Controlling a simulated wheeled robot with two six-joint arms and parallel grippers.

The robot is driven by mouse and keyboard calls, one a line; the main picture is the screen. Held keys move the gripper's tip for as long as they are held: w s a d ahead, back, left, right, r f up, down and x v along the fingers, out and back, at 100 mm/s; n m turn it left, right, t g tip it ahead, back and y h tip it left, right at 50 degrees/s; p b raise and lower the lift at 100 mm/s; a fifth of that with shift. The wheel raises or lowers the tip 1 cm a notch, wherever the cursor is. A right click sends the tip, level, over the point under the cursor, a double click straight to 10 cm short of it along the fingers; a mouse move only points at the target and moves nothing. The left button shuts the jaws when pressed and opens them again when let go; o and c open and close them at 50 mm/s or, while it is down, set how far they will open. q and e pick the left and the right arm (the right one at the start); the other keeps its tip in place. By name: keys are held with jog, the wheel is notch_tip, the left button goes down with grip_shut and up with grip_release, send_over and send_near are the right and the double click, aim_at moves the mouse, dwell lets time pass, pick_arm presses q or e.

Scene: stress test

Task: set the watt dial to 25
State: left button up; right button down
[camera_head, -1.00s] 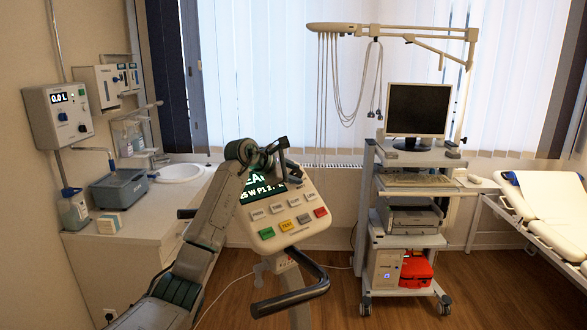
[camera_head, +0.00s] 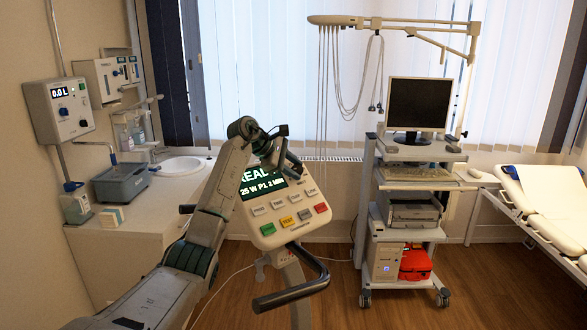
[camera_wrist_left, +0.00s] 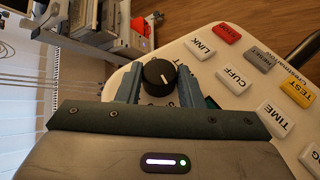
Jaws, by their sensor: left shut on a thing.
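The watt dial (camera_wrist_left: 159,76) is a black round knob with a white pointer line on the top edge of the cream console panel, seen in the left wrist view. My left gripper (camera_wrist_left: 160,84) has its fingers on both sides of the dial and is shut on it. In the head view the left gripper (camera_head: 287,153) is at the top right of the console (camera_head: 270,232), where the dial is hard to make out. The console's display (camera_head: 262,186) reads "25 W P1 2 MIN" below a partly covered "READ". My right gripper is not in view.
Console keys such as the red key (camera_head: 321,209) and green key (camera_head: 268,229) lie below the display. A black handlebar (camera_head: 292,297) sticks out below the panel. A monitor cart (camera_head: 403,239) stands to the right, with a couch (camera_head: 548,200) beyond.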

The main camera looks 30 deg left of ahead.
pick_arm(q)
jog(key=shift+r, duration=0.1)
jog(key=o, duration=1)
jog(key=shift+c, duration=0.2)
jog(key=shift+s, duration=0.1)
jog(key=shift+s+a+r+b, duration=0.15)
jog(key=shift+b, duration=0.15)
jog(key=b+v, duration=0.4)
jog(key=v, duration=0.5)
jog(key=shift+s+a+r+b, duration=0.15)
jog(key=shift+s+r+b, duration=0.2)
jog(key=shift+s+r, duration=0.1)
jog(key=shift+f, duration=0.1)
